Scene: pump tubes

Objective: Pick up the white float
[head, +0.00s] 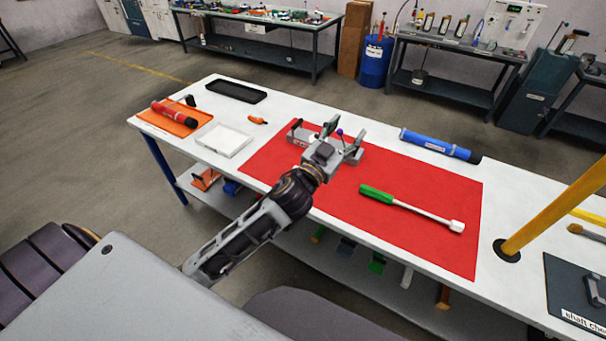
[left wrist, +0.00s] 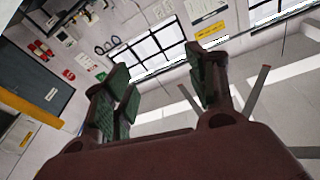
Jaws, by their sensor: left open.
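A tool with a green handle and a white rod (head: 416,208) lies on the red mat (head: 300,205), with a small white block at its right end. I cannot tell for certain whether this or another piece is the white float. My left gripper (head: 345,138) is above the back part of the mat, left of and behind the green-handled tool. In the left wrist view my left gripper (left wrist: 165,92) is open, with nothing between its fingers; walls and windows show beyond. A grey vise (head: 300,134) is partly hidden behind the gripper. My right gripper is not in view.
A white tray (head: 224,140), an orange tray (head: 172,120) with a red tube, and a black tray (head: 236,91) stand at the left. A blue tube (head: 438,145) lies at the back right. A yellow post (head: 555,212) rises at the right.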

